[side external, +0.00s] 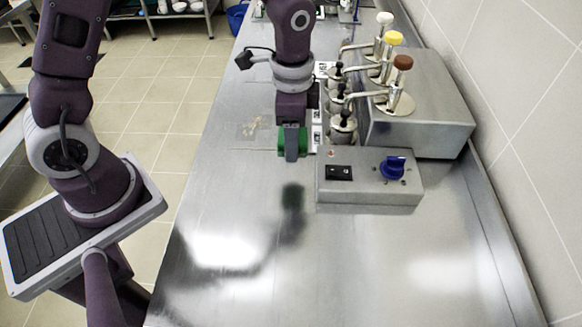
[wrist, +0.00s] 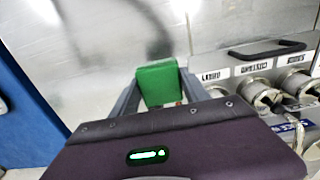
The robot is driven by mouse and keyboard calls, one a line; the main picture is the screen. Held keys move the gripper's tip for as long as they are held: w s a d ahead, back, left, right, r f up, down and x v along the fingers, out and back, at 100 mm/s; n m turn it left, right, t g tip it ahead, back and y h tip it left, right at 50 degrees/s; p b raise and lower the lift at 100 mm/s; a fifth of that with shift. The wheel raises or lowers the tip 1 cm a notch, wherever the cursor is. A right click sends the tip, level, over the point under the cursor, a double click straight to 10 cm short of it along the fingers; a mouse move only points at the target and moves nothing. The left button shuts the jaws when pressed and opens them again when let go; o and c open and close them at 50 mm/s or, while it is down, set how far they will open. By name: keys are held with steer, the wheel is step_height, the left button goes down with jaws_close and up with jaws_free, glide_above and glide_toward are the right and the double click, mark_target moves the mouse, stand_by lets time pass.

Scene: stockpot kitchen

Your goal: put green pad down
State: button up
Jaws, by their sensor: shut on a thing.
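The green pad (side external: 303,141) is between the fingers of my gripper (side external: 291,150) in the side external view. It also shows in the wrist view as a green block (wrist: 158,82) between the two grey fingers (wrist: 160,92). My gripper is shut on the pad and points down over the steel counter (side external: 240,205). A dark shadow lies on the counter apart from and below the pad, so the pad looks held above the surface. Part of the pad is hidden behind a finger.
A steel control box with a blue knob (side external: 392,167) stands just right of my gripper. Behind it are a steel dispenser with pumps (side external: 415,110) and several lidded pots (side external: 342,125). A tiled wall (side external: 530,100) bounds the right. The counter's front is clear.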

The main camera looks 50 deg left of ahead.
mark_target(291, 175)
step_height(291, 175, down, 8)
steer(key=shift+f, duration=0.1)
steer(key=shift+f, duration=0.1)
steer(key=o, duration=1.4)
steer(key=shift+a, duration=0.1)
steer(key=shift+o, duration=0.2)
steer(key=shift+s+f, duration=0.1)
steer(key=shift+s, duration=0.05)
